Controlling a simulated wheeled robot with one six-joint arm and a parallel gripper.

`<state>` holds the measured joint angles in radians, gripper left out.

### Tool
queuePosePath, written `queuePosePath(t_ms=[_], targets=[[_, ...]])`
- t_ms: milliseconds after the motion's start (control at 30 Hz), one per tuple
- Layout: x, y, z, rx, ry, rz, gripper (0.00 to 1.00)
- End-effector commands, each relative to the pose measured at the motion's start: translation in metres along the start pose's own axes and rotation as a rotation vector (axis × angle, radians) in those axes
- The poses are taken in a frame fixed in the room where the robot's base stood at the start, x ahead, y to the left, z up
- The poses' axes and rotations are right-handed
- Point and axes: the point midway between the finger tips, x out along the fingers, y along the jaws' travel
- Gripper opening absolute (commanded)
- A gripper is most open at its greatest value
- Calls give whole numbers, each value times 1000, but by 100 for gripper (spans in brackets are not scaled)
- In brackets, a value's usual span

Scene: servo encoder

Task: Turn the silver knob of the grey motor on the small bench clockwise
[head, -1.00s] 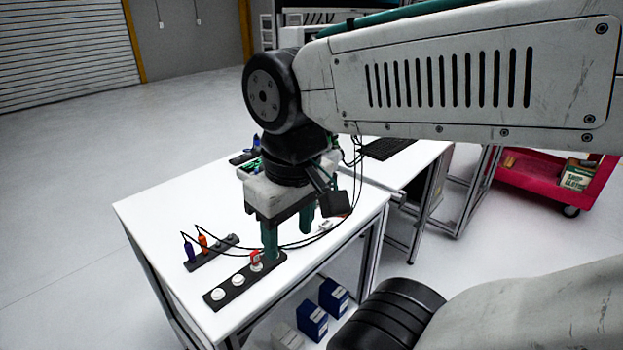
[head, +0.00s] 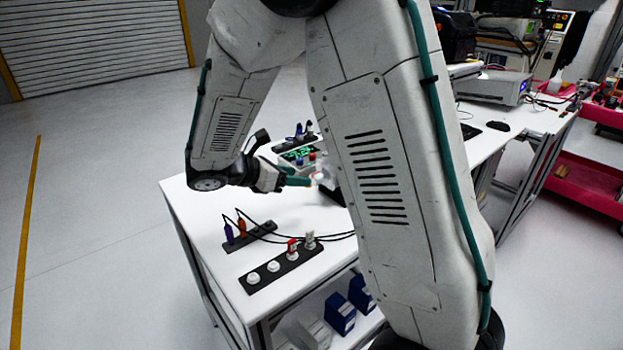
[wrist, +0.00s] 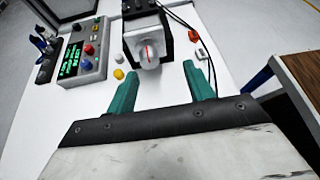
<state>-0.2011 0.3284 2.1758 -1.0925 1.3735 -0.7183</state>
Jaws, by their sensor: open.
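The silver knob (wrist: 148,52) with a red line on its face shows in the wrist view, on the front of the grey motor (wrist: 146,20) with its dark housing. My gripper (wrist: 159,68) is open, its two teal fingers apart and empty. I see no contact. In the head view my gripper (head: 302,181) points right at the knob, low over the white bench (head: 195,215). My arm hides most of the motor there.
A control box (wrist: 85,50) with a green display and coloured buttons stands left of the motor. Plugs and cables (wrist: 196,36) lie to its right. Two socket strips, one black with round white sockets (head: 274,267), lie at the bench front. The bench's left side is clear.

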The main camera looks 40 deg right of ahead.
Motion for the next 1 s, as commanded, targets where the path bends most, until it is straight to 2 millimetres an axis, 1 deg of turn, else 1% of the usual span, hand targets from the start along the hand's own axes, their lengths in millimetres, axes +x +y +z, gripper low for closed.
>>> queuePosePath(t_ms=[33,100,233,367,500,600,700,800,1000], targets=[[1,8,-6,-38,-22,12,52],[2,15,-10,-72,-44,25,52],[10,19,-12,-96,-60,33,52],[30,20,-10,-95,-59,31,52],[53,20,-9,-95,-58,29,52],[66,20,-8,-93,-58,30,52],[75,21,-8,-93,-58,32,52],[80,21,-7,-93,-57,32,52],[81,21,-7,-93,-57,33,52]])
